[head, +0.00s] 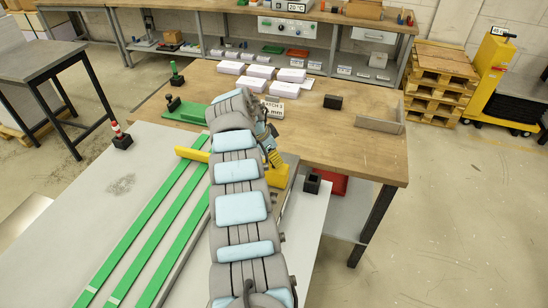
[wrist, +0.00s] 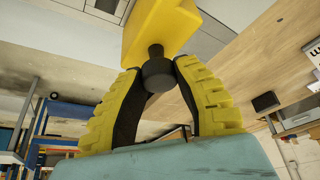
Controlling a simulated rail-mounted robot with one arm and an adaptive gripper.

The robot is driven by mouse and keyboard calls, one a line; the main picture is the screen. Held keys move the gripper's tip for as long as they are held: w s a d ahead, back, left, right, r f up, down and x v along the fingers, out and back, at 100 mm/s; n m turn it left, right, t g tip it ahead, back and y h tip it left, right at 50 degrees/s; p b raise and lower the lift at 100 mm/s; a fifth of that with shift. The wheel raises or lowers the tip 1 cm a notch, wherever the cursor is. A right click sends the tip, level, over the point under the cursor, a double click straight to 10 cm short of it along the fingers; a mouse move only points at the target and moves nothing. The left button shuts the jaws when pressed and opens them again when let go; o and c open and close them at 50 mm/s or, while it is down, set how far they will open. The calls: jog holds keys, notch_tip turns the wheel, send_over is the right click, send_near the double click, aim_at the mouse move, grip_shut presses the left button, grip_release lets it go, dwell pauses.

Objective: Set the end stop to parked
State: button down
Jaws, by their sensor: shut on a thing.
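The end stop shows in the head view as a yellow block (head: 279,176) at the right edge of the grey table. A yellow bar (head: 192,154) sticks out left of my arm over the green strips; my arm hides whether the two join. In the wrist view the yellow body (wrist: 160,28) carries a round black knob (wrist: 157,70). My gripper (wrist: 158,84) has its yellow, black-lined fingers closed on both sides of that knob. In the head view my gripper (head: 270,153) is at the block, partly hidden by my arm.
Green strips (head: 150,225) run along the grey table (head: 125,180). A small black holder (head: 312,183) stands right of the yellow block. The wooden bench (head: 350,150) behind bears white stacks (head: 284,89) and a black block (head: 333,102). A red-and-white post (head: 117,130) stands at left.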

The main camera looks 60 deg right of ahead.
jog(key=c, duration=0.7)
grip_release()
jog(key=shift+s+a+f, duration=0.1)
jog(key=shift+c, duration=0.2)
jog(key=v, duration=1.2)
